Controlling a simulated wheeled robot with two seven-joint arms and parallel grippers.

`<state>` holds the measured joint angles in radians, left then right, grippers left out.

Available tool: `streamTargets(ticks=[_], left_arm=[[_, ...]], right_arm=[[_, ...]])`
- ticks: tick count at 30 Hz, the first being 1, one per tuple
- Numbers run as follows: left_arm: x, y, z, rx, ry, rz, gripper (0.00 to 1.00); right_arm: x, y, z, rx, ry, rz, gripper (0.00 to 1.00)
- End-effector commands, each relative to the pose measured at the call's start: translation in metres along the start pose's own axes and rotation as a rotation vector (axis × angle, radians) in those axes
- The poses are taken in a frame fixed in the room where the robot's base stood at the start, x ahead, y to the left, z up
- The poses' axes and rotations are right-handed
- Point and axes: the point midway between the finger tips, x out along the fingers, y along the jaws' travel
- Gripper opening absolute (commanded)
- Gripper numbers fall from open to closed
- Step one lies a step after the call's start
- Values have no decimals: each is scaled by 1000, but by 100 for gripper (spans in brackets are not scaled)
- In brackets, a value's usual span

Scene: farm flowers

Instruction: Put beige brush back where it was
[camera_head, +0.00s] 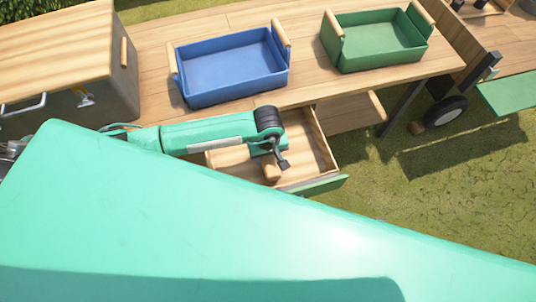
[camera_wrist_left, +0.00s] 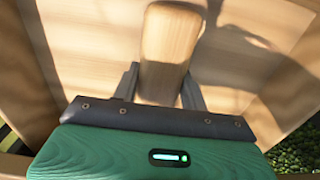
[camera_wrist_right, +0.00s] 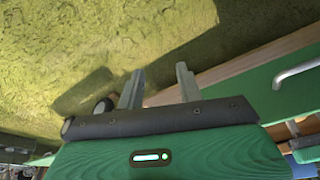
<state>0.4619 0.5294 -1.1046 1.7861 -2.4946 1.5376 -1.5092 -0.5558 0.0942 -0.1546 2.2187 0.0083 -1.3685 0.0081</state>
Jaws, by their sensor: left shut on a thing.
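The beige brush (camera_wrist_left: 170,45) shows in the left wrist view as a pale wooden block between my left gripper's fingers; its bristles are not visible. My left gripper (camera_wrist_left: 163,82) is shut on it. In the head view my left gripper (camera_head: 277,163) is over and inside the open wooden drawer (camera_head: 313,150), with the brush (camera_head: 271,172) below it. I cannot tell whether the brush touches the drawer floor. My right gripper (camera_wrist_right: 160,85) is open and empty above the grass in the right wrist view; it is not visible in the head view.
A blue tray (camera_head: 230,66) and a green tray (camera_head: 375,40) stand on the wooden table (camera_head: 145,45). A wooden-topped box (camera_head: 60,50) is at the left. A wheel (camera_head: 446,111) stands at the right. My green arm hides much of the foreground.

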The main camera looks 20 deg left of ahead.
Motion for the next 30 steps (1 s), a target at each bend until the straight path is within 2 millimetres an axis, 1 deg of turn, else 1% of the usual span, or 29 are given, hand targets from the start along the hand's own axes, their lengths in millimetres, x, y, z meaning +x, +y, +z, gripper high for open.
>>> streamTargets(ticks=[3,11,12,14,15,23,26,29,30], left_arm=[[-1,1,0,0,1,2,22],[2,0,-1,0,2,1,22],[1,0,-1,0,1,0,51],[1,0,0,0,1,0,63],[1,0,0,0,1,0,65],[1,0,0,0,1,0,65],[-2,0,0,0,1,1,65],[-16,1,-2,1,5,2,65],[-24,1,-2,2,5,3,65]], right_arm=[[-4,0,-2,0,9,0,36],[-2,0,1,0,-1,0,36],[-5,0,1,0,-1,0,36],[-6,0,0,0,0,0,36],[-6,0,0,0,1,0,36],[-7,0,-1,1,5,0,36],[-8,0,-2,1,9,0,36],[-1,0,1,1,-1,0,36],[1,0,3,1,-7,0,36]])
